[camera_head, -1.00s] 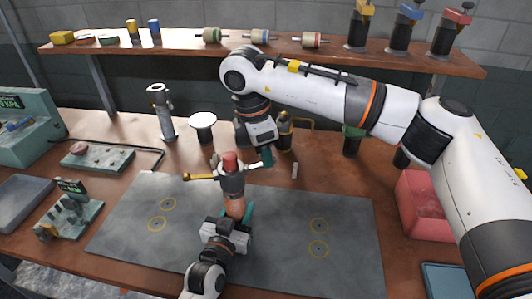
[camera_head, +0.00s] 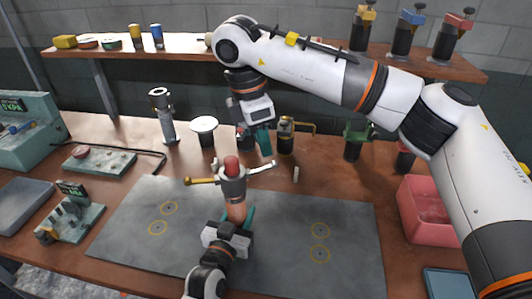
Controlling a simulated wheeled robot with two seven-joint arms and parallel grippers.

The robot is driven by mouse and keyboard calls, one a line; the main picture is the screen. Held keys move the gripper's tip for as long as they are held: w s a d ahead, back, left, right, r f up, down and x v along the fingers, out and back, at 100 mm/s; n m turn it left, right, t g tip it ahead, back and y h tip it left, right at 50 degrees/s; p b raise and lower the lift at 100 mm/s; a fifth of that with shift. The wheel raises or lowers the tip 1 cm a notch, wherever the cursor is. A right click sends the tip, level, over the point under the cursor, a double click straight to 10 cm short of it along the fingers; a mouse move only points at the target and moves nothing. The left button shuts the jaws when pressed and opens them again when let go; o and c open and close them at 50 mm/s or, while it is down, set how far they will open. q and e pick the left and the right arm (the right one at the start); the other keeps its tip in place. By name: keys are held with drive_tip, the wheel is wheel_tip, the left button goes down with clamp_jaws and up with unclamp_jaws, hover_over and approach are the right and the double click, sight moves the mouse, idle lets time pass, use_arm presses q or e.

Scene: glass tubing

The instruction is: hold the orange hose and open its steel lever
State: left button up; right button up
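The orange hose (camera_head: 236,212) stands roughly upright above the grey mat, topped by a steel-grey collar and a red cap (camera_head: 231,165). A brass lever (camera_head: 200,181) sticks out to its left. The steel lever (camera_head: 261,167) sticks out to its right and tilts slightly up. My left gripper (camera_head: 238,220), from below, has its teal fingers around the hose under the collar. My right gripper (camera_head: 264,151) points down above the steel lever's outer end, with a small gap showing. It holds nothing visible; its finger gap is not clear.
The grey mat (camera_head: 330,215) with yellow rings is otherwise clear. Behind it stand a white-topped stand (camera_head: 204,126), a steel post (camera_head: 163,115) and a dark fitting with a brass handle (camera_head: 286,138). A pink bin (camera_head: 428,212) stands at right; a raised shelf (camera_head: 290,51) crosses the back.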

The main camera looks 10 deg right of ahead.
wheel_tip(320, 180, up, 6)
drive_tip(key=a, duration=0.1)
drive_tip(key=shift+r, duration=0.2)
drive_tip(key=shift+s+a, duration=0.1)
use_arm(q)
drive_tip(key=o, duration=1.3)
